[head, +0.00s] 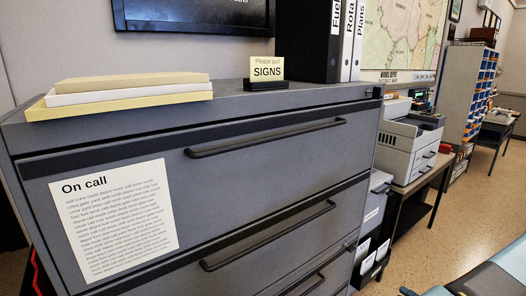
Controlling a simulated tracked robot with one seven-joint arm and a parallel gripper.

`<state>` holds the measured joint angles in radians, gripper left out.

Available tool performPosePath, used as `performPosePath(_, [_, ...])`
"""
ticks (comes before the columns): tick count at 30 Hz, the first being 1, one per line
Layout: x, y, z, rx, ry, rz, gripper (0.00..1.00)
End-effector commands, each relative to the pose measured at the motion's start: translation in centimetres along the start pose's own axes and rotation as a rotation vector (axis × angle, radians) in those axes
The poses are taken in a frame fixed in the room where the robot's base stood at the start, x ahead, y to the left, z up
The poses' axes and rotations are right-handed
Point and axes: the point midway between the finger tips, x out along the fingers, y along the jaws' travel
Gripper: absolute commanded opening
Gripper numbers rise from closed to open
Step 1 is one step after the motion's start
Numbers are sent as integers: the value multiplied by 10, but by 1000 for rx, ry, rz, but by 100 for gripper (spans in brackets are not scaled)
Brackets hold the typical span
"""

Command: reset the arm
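The task names no object other than my arm. Neither my arm nor my gripper can be made out in the head view, so its pose and whether it holds anything are hidden.
A grey drawer cabinet (290,165) stands close in front, its visible drawers shut. On top are stacked folders (128,88), a small sign (267,70) and black binders (322,40). A printer (410,148) stands on a table behind right.

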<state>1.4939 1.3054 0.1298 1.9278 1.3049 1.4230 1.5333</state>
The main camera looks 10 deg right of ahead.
Motion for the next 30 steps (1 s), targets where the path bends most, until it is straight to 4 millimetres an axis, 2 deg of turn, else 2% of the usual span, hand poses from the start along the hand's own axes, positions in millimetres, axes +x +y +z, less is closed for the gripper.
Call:
performPosePath(2, [1, 0, 0, 0, 2, 0, 37])
performPosePath(17, [41, 58, -8, -227, 210, -66, 37])
performPosePath(23, [69, 100, -19, -402, 366, -98, 37])
performPosePath(30, [108, 160, -46, -674, 603, -124, 37])
